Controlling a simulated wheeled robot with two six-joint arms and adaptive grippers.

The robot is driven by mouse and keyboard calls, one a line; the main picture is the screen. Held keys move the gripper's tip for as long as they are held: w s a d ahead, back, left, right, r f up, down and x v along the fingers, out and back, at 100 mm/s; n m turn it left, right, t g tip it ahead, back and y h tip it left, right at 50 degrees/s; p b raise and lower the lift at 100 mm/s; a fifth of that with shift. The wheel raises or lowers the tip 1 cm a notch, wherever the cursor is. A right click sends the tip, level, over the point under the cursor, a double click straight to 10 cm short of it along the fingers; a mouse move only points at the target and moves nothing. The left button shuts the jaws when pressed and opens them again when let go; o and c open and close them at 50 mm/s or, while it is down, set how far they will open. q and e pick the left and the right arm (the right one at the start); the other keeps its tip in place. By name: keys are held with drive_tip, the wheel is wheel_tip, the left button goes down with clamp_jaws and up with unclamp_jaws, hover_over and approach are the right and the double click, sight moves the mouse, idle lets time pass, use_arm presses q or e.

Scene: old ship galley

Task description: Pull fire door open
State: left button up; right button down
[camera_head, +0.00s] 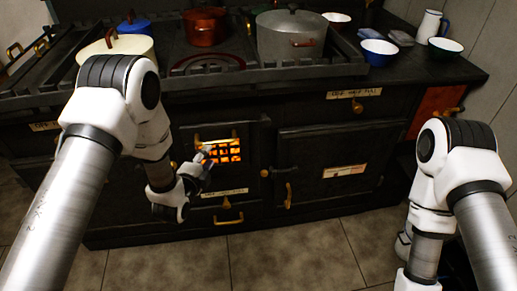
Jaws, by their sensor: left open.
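The fire door (228,145) is a dark panel on the front of the black stove, with a grate that shows glowing orange fire behind it. It looks shut. A brass bar sits at the top of the grate, and a brass latch (264,173) is at its right side. My left gripper (207,163) is open in front of the left part of the door, close to the grate. Whether it touches the door I cannot tell. My right arm comes in at the right, and its gripper is not visible.
The stove top carries a cream pot (117,47), a copper pot (204,27), a large grey pot (291,36) and a blue bowl (379,52). An oven door (330,165) with a brass handle (288,195) is right of the fire door. A drawer pull (228,217) sits below. The tiled floor in front is clear.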

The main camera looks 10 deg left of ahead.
sight(216, 142)
use_arm(q)
drive_tip(key=shift+t, duration=0.3)
drive_tip(key=b+x, duration=0.1)
drive_tip(key=x, duration=0.7)
drive_tip(key=shift+w, duration=0.35)
drive_tip(key=shift+r, duration=0.1)
clamp_jaws()
